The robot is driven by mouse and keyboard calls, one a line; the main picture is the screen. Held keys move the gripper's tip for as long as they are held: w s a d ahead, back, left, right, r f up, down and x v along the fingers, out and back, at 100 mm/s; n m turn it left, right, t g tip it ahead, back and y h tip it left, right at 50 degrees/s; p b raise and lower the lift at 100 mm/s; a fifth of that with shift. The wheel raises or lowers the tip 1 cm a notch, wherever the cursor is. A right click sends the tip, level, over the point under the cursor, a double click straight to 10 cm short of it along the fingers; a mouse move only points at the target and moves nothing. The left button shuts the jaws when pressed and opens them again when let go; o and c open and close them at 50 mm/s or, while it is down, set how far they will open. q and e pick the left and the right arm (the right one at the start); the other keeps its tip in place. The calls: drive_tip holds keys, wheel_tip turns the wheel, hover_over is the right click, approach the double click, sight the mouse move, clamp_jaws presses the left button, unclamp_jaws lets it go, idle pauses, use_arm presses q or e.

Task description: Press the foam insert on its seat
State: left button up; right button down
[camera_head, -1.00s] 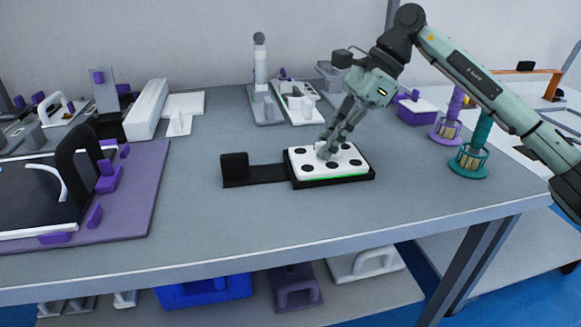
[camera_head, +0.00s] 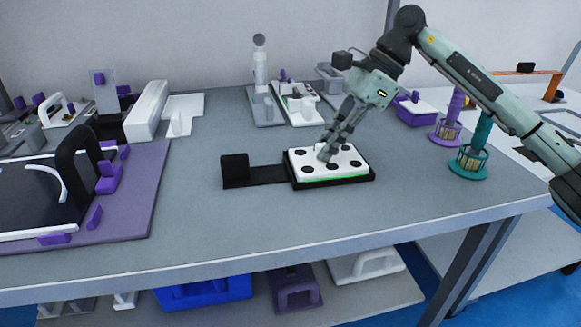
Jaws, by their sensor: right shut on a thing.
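The foam insert (camera_head: 348,168) is a white block with several dark round spots on top. It lies on a black tray-like seat (camera_head: 372,176) near the middle of the table, with a thin green line along its front lower edge. My right gripper (camera_head: 325,154) reaches down from the upper right, and its fingertips are at the top of the insert. Its fingers are together; what they close on is hidden by the fingers, but they meet at the insert's top. My left gripper is not in view.
A black block (camera_head: 235,168) on a flat bar joins the seat's left side. A purple mat (camera_head: 140,190) with a dark fixture lies at left. Teal (camera_head: 470,163) and purple (camera_head: 446,132) round stands are at right. The table front is clear.

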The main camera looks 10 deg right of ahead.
drive_tip(key=shift+f, duration=0.2)
drive_tip(key=c, duration=1.5)
unclamp_jaws()
drive_tip(key=shift+r, duration=0.1)
drive_tip(key=shift+r+p, duration=2.7)
drive_tip(key=shift+r, duration=1.35)
drive_tip(key=shift+f, duration=0.1)
